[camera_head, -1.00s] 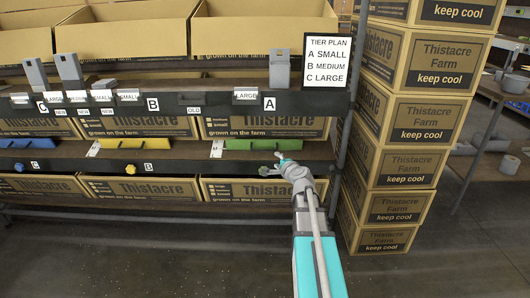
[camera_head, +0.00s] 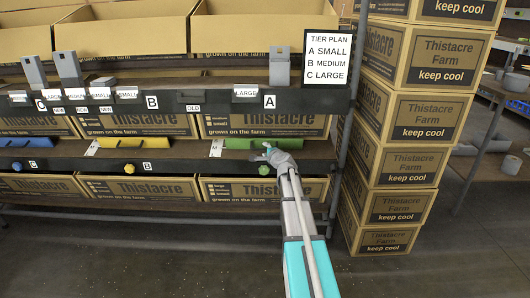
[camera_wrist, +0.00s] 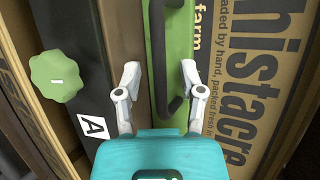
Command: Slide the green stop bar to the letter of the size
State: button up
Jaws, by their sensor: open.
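The green stop bar (camera_head: 298,144) lies along the lower shelf at the right, with a white plate (camera_head: 217,148) by its left end. In the wrist view the green bar (camera_wrist: 156,45) carries a dark handle (camera_wrist: 178,75). My gripper (camera_head: 268,151) is open at the front of the bar. In the wrist view its fingers (camera_wrist: 160,75) stand on either side of the bar and handle; contact cannot be told. A green knob (camera_head: 263,169) is on the shelf front below, near a letter A tag (camera_wrist: 94,128). The tier plan sign (camera_head: 327,60) reads A small, B medium, C large.
Upper-rail letters are A (camera_head: 269,101), B (camera_head: 151,101) and C (camera_head: 41,106), with size cards such as LARGE (camera_head: 246,93) and an OLD card (camera_head: 193,108). A yellow bar (camera_head: 133,143) and blue bar (camera_head: 27,142) lie left. Stacked boxes (camera_head: 412,100) stand right.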

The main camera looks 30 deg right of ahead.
jog(key=shift+w+f, duration=0.1)
jog(key=shift+w, duration=0.45)
jog(key=shift+c, duration=0.2)
grip_shut()
